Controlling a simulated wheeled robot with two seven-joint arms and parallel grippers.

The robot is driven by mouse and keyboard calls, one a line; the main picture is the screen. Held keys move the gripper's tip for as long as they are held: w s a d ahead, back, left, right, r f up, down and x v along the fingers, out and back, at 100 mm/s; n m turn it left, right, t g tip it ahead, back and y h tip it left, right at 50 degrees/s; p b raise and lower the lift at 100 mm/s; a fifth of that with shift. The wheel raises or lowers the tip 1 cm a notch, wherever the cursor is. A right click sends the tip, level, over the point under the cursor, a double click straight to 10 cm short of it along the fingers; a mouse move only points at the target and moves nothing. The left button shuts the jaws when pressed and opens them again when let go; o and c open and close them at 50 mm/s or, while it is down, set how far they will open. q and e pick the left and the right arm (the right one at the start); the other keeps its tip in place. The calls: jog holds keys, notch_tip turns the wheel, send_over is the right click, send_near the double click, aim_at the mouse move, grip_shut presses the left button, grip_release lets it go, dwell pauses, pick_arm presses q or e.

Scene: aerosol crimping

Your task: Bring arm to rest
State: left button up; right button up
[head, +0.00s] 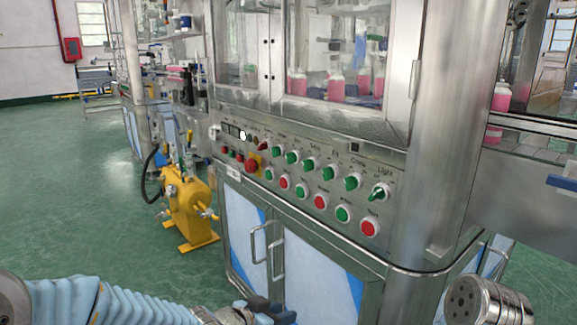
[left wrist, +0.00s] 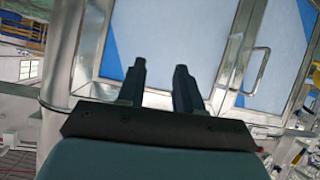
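My left arm comes in along the bottom left of the head view, in a light blue ribbed sleeve. Its gripper (head: 272,312) is low at the bottom edge, in front of the machine's lower cabinet doors and below the control panel (head: 300,180). In the left wrist view the two dark fingers of my left gripper (left wrist: 160,85) stand apart with an empty gap between them. They point toward the blue and white cabinet doors (left wrist: 170,45) and touch nothing that I can see. My right gripper does not show.
The steel machine carries green and red knobs and buttons, with a red emergency stop (head: 251,166). Bottles with pink liquid (head: 335,87) stand behind its glass. A yellow pump-like unit (head: 190,208) stands on the green floor to the left. Open floor (head: 70,200) lies further left.

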pick_arm(q)
jog(key=s+a+f+n+g+y, duration=0.1)
jog(key=s+a+f+n, duration=0.1)
jog(key=f, duration=0.6)
jog(key=s+a+f+n+g+y, duration=0.1)
jog(key=s+a+f+n+g, duration=0.15)
jog(key=f, duration=0.45)
jog(key=s+a+f+n+g+y, duration=0.1)
jog(key=s+a+f+n+g, duration=0.1)
jog(key=s+f, duration=0.5)
jog(key=s+a+f+n+g+y+p, duration=0.1)
jog(key=s+a+f+n+g, duration=0.1)
jog(key=s+f, duration=0.6)
jog(key=shift+s+a+f+n, duration=0.15)
jog(key=shift+a+f+n, duration=0.15)
jog(key=shift+a, duration=0.45)
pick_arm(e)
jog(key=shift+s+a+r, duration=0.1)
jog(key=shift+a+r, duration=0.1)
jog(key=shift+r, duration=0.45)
pick_arm(q)
jog(key=shift+r+g, duration=0.1)
jog(key=shift+g, duration=0.15)
